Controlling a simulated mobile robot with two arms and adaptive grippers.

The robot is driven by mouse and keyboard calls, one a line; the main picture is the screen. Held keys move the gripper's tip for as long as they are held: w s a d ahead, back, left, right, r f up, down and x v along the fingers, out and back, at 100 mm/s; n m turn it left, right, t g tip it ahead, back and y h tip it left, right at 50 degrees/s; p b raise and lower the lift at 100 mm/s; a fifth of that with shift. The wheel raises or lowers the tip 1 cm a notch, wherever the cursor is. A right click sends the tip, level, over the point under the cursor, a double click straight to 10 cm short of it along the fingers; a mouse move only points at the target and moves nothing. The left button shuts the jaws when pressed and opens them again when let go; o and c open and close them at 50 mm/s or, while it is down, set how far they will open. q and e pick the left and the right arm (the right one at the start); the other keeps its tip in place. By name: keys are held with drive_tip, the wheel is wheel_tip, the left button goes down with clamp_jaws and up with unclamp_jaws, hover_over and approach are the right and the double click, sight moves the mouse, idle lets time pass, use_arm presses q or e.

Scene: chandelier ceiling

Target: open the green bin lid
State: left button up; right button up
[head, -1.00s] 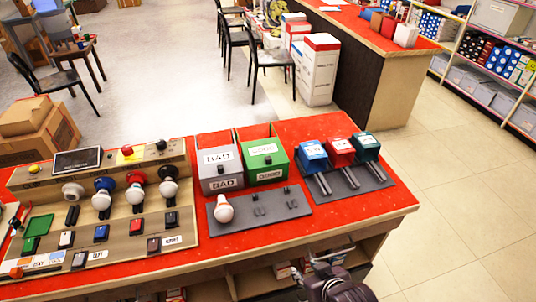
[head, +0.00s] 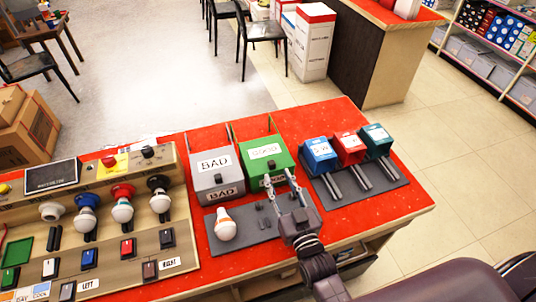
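The green bin (head: 283,158) stands on the red table, with a white label and a dark knob on its sloped lid (head: 265,151). The lid looks shut. My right gripper (head: 280,178) is at the bin's front, its two fingers apart and pointing at the bin, with nothing between them. The fingers partly cover the bin's front label; I cannot tell if they touch the bin. My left gripper is not in view.
A grey bin labelled BAD (head: 215,175) stands just left of the green one. A grey pad with a light bulb (head: 225,225) lies in front. Blue (head: 319,156), red and teal boxes stand right. A switch panel (head: 110,245) fills the left.

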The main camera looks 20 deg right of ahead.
sight(273, 166)
drive_tip(key=w, duration=0.1)
drive_tip(key=w+p, duration=0.1)
drive_tip(key=shift+w+a+r, duration=0.1)
drive_tip(key=shift+w+r, duration=0.25)
drive_tip(key=shift+r, duration=0.05)
drive_tip(key=w, duration=0.2)
drive_tip(key=shift+w+f, duration=0.25)
drive_tip(key=shift+w, duration=0.65)
drive_tip(key=shift+c, duration=1.4)
drive_tip(key=c, duration=0.5)
clamp_jaws()
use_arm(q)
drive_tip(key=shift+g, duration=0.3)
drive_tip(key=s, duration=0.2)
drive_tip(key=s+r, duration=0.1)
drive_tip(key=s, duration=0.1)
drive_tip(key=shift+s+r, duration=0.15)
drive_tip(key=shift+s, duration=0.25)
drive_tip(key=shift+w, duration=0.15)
